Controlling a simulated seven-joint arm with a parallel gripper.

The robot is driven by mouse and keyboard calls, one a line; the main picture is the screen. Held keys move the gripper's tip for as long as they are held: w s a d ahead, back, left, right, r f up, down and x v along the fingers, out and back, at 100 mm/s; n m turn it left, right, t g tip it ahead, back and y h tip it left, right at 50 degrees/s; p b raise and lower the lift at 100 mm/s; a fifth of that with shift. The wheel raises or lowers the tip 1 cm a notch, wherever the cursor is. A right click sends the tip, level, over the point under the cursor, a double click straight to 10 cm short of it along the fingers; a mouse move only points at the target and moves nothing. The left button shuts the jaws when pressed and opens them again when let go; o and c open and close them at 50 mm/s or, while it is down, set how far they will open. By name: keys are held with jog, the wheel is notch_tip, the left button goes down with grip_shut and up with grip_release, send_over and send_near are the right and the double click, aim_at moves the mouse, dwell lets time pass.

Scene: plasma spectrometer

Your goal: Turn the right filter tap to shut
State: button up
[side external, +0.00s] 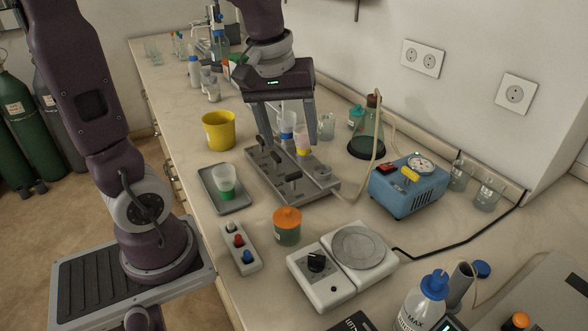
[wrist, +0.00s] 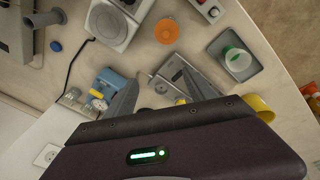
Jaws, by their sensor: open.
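The grey metal filter manifold (side external: 318,188) stands mid-bench in the side external view, with black T-shaped taps along its front. The tap furthest right in the picture (side external: 293,178) has its bar raised above the base. Other taps (side external: 275,158) stand further left and back. Clear filter cups (side external: 287,128) stand behind them. My gripper (side external: 290,146) is open and empty, pointing down over the back part of the manifold. Its fingers partly hide the cups. In the wrist view the manifold (wrist: 172,70) lies between and beyond the spread fingers (wrist: 160,77); tap angles are unclear there.
A blue pump (side external: 405,190) stands right of the manifold, a hose and dark flask (side external: 368,143) behind. A grey tray (side external: 213,193) with a green-based cup and a yellow beaker (side external: 219,130) are left. An orange-lidded jar (side external: 287,226) and hotplate (side external: 335,280) are in front.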

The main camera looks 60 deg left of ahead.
aim_at(294, 174)
jog(key=w+a+f+n, duration=0.2)
jog(key=a+f, duration=0.1)
jog(key=w+a+f+n+g, duration=0.1)
jog(key=w+a+f+n, duration=0.1)
jog(key=a+f+n, duration=0.1)
jog(key=w+a+f+n+g, duration=0.1)
jog(key=w+a+f+n, duration=0.1)
jog(key=f, duration=0.1)
jog(key=shift+a+f+n, duration=0.1)
jog(key=shift+a+n, duration=0.3)
notch_tip(294, 174, down, 7)
jog(key=shift+r, duration=0.1)
jog(key=c, duration=1.4)
